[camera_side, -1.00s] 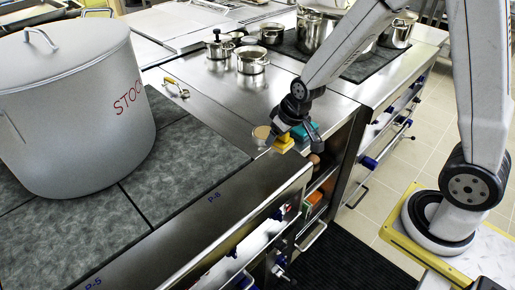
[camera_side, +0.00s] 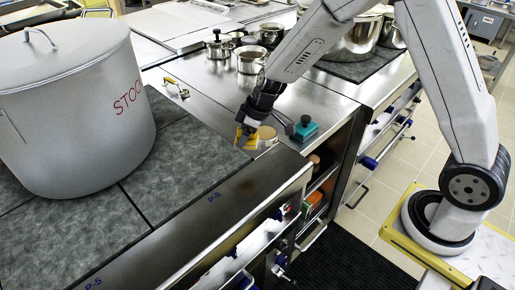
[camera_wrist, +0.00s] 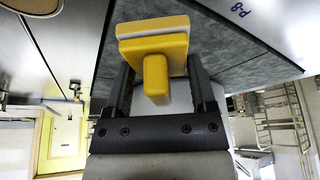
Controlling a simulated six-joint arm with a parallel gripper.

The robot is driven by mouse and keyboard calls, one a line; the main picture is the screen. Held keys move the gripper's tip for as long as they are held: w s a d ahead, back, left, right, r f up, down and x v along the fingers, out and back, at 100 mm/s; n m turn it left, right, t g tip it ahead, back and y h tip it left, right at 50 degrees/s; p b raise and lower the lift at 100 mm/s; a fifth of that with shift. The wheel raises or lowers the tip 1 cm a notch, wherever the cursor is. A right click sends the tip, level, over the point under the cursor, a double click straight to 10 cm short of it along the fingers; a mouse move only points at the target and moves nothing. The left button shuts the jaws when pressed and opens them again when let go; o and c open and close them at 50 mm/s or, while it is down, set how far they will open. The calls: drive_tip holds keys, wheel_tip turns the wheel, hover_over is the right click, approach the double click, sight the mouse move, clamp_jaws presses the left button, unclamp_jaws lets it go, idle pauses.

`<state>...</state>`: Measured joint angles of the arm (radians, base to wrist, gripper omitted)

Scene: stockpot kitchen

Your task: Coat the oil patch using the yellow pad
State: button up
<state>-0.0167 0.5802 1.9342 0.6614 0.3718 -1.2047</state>
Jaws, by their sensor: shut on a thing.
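My gripper (camera_side: 243,142) is shut on the yellow pad (camera_side: 239,136). In the wrist view the pad (camera_wrist: 152,32) shows a yellow block with a pale layer, and its yellow grip stub is between my fingers (camera_wrist: 160,85). In the side view the pad is tilted, beside the grey stone panel, apparently above the surface. A tan round patch (camera_side: 267,135) lies on the steel counter just right of my gripper and is partly hidden by it. It may be the oil patch; I cannot tell for sure.
A teal pad (camera_side: 305,131) with a dark handle stands on the counter to the right. A large stockpot (camera_side: 75,110) stands on the stone panels at left. Several small pots, including one (camera_side: 250,62), stand behind. The counter's front edge (camera_side: 250,195) is close.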

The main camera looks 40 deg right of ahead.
drive_tip(key=shift+w+a+f+n+g, duration=0.15)
drive_tip(key=shift+w+a+n+g, duration=0.15)
drive_tip(key=shift+w+a+n, duration=0.6)
drive_tip(key=shift+d+f, duration=0.1)
drive_tip(key=shift+f, duration=0.05)
